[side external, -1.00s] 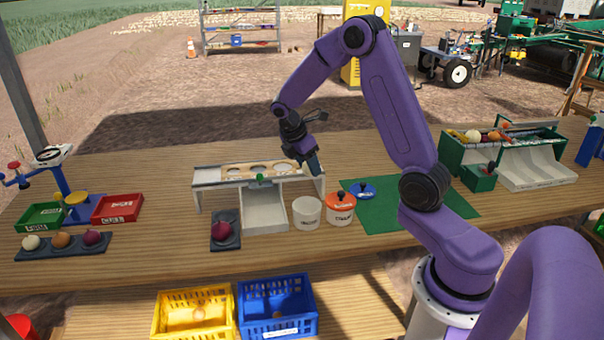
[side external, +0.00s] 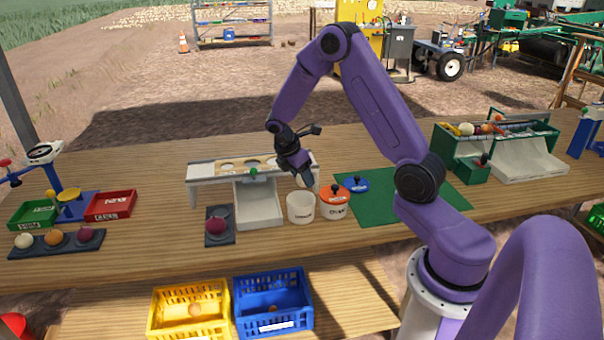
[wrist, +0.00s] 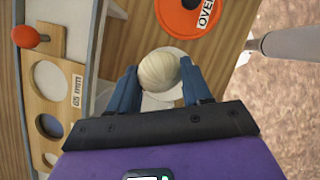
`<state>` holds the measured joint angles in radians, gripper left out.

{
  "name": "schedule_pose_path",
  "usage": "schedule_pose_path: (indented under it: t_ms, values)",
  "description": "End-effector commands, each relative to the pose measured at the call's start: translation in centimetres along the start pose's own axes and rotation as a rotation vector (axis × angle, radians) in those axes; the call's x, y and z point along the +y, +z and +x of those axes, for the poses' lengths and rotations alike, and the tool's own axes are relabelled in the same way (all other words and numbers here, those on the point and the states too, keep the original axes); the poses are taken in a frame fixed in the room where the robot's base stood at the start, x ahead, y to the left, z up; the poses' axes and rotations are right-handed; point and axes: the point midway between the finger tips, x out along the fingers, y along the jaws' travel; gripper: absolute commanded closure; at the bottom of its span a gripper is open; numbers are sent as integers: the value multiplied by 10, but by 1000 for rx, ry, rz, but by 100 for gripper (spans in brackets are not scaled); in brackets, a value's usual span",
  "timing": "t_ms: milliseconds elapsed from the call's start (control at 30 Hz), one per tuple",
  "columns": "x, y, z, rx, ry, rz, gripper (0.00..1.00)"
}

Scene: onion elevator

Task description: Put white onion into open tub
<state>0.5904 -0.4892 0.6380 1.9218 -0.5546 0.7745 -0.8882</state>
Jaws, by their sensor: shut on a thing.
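My gripper (side external: 301,174) is shut on the white onion (wrist: 158,69), which sits between the blue fingertips in the wrist view. The open tub (side external: 300,211) is white and stands upright on the table in front of the sizing rack. My gripper is over the tub in the side view. In the wrist view the tub's pale rim (wrist: 176,97) shows behind the onion, which hides part of its opening. The onion looks held above the tub; the exact gap is hard to tell.
A tub with an orange lid (side external: 334,193) stands just right of the open tub. A blue lid (side external: 355,184) lies on the green mat (side external: 400,213). The sizing rack (side external: 205,171) is close on the left, with a red onion (side external: 217,226) on a dark tray before it.

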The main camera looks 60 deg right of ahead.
Motion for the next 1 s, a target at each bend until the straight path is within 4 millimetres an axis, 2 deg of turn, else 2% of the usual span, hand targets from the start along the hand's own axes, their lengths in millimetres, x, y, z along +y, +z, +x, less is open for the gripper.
schedule_pose_path:
  t_ms: [33,67,133,433,567,667,1000]
  values:
    - [0,0,0,0,0,0,82]
    - [0,0,0,0,0,0,45]
    - [0,0,0,0,0,0,22]
    - [0,0,-1,0,0,0,22]
    - [1,0,-8,0,2,1,22]
    - [1,0,-22,0,4,2,22]
    - [1,0,-94,2,6,1,22]
